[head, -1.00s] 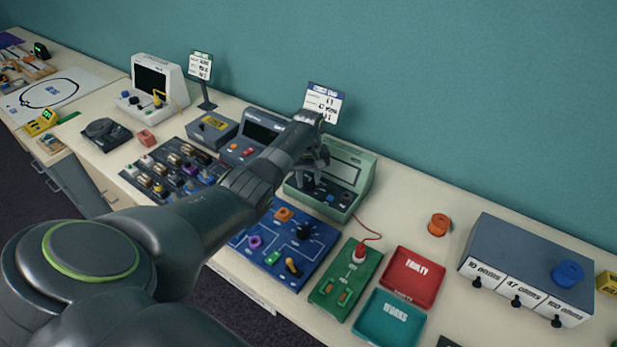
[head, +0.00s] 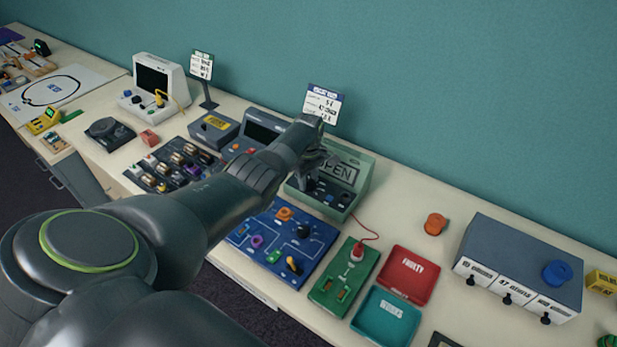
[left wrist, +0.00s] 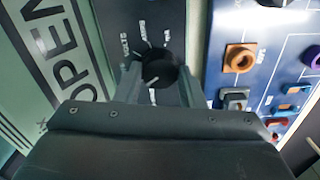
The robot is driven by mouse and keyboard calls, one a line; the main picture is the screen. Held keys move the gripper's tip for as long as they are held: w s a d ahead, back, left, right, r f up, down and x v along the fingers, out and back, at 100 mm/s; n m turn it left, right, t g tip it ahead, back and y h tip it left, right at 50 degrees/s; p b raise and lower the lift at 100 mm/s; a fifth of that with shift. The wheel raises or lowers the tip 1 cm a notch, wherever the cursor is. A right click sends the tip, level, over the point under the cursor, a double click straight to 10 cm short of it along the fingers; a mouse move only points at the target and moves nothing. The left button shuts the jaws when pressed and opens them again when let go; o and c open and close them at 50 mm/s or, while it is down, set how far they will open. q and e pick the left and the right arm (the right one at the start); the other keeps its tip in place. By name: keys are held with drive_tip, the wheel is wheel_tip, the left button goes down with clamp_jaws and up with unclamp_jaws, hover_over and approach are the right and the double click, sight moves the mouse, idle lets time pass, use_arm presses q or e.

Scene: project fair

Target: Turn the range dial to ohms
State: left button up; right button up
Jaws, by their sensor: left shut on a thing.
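The green bench meter (head: 335,207) stands on the table against the teal wall. Its display (head: 345,172) shows large letters, partly hidden by my arm in the head view; in the left wrist view the display (left wrist: 65,68) reads "OPEN". The black range dial (left wrist: 160,66) sits on the meter's dark panel, with small printed labels around it, one reading "VOLTS". A white pointer line shows on the dial, but I cannot tell exactly which label it marks. My left gripper (left wrist: 158,80) is shut on the dial, one finger on each side. My right gripper is in neither view.
A blue circuit board (head: 270,235) lies in front of the meter. A green probe board (head: 330,290), a red "FAULTY" tray (head: 412,270) and a teal "WORKS" tray (head: 385,318) lie to its right. A grey resistor box (head: 520,248) stands farther right. Table around the orange spool (head: 435,223) is clear.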

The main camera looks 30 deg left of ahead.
sight(308, 182)
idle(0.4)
use_arm(q)
drive_tip(key=o, duration=1)
drive_tip(key=shift+r, duration=0.5)
wheel_tip(308, 182, up, 5)
drive_tip(key=shift+f+p, duration=0.1)
drive_tip(key=shift+p, duration=0.4)
wheel_tip(308, 182, up, 12)
drive_tip(key=b, duration=0.2)
drive_tip(key=shift+f, duration=0.15)
